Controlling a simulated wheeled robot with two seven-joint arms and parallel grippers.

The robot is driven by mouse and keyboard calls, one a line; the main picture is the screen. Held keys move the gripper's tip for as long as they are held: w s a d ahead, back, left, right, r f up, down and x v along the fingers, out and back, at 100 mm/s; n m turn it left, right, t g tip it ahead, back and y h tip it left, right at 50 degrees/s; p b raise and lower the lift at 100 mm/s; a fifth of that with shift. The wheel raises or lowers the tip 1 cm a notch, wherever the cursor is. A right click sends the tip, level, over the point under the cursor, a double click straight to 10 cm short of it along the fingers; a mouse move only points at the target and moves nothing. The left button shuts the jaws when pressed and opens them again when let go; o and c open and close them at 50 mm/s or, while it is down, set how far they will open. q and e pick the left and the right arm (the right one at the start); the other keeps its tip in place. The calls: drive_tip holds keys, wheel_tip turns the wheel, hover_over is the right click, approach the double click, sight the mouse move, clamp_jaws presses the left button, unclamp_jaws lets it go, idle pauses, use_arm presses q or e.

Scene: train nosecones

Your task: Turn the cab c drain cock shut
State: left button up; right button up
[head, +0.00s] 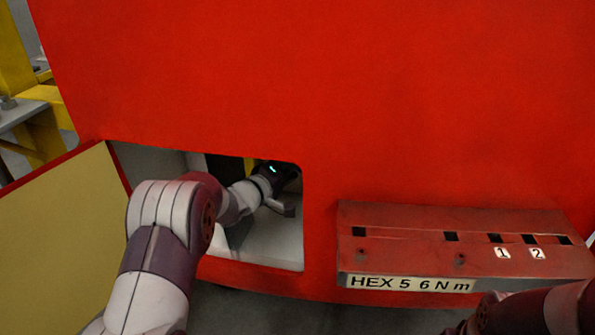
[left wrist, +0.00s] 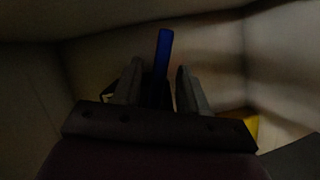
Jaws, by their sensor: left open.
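A blue bar (left wrist: 164,50), which looks like the drain cock's lever, stands nearly upright inside the dim compartment in the left wrist view. My left gripper (left wrist: 158,78) is open, with one finger on each side of the bar's line. I cannot tell whether either finger touches it. The bar's lower end and the cock body are hidden behind the gripper. In the head view my left arm reaches into the opening (head: 285,252) in the red nosecone (head: 330,90), and its fingertips are hidden. My right gripper is not in view; only part of that arm shows at lower right.
A hinged door (head: 60,235) with a yellowish inner face stands open left of the opening. A red box (head: 420,220) labelled "HEX 5 6 N m" with several square holes is at right. A yellow part (left wrist: 238,124) lies right of the left gripper.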

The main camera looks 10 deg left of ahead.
use_arm(q)
drive_tip(key=shift+x, duration=1)
clamp_jaws()
